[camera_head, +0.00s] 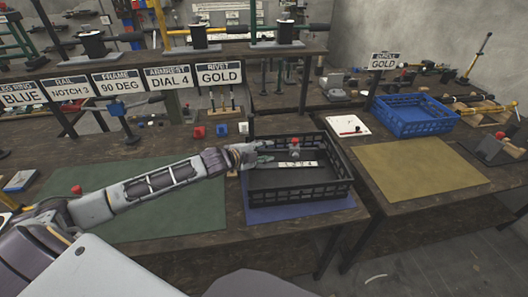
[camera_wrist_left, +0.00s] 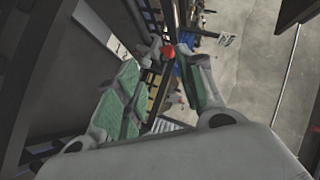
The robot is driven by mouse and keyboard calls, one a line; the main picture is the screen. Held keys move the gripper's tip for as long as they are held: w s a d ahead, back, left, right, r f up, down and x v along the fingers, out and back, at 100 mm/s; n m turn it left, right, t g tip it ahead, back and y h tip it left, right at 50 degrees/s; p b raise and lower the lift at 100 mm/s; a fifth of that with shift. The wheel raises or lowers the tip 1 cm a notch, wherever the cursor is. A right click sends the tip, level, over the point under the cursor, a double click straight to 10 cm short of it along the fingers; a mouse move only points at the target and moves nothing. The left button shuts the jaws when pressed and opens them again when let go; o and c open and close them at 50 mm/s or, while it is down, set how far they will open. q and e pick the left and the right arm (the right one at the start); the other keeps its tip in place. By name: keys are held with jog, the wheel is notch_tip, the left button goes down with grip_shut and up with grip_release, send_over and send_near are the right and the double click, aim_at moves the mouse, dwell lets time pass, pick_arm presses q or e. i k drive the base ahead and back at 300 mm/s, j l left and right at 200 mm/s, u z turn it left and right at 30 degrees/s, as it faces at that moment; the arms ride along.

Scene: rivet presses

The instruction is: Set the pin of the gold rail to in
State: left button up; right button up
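A black crate (camera_head: 322,192) stands on the middle table. In it is a device with a white numbered strip (camera_head: 297,163) and a red knob (camera_head: 295,141) on a grey post. I cannot tell whether this is the gold rail, or whether its pin is in or out. My left gripper (camera_head: 268,157) reaches over the crate's left wall, left of the knob. In the left wrist view, its green-padded fingers (camera_wrist_left: 176,62) stand apart and the red knob (camera_wrist_left: 168,52) shows between or beyond their tips; contact cannot be told. My right gripper is not in view.
A blue crate (camera_head: 415,118) stands on the right table behind a yellow mat (camera_head: 418,168). A green mat (camera_head: 125,185) lies under my left arm. Signs, including a gold one (camera_head: 220,74), hang from the shelf.

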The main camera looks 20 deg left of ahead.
aim_at(77, 189)
jog(key=u, duration=2.55)
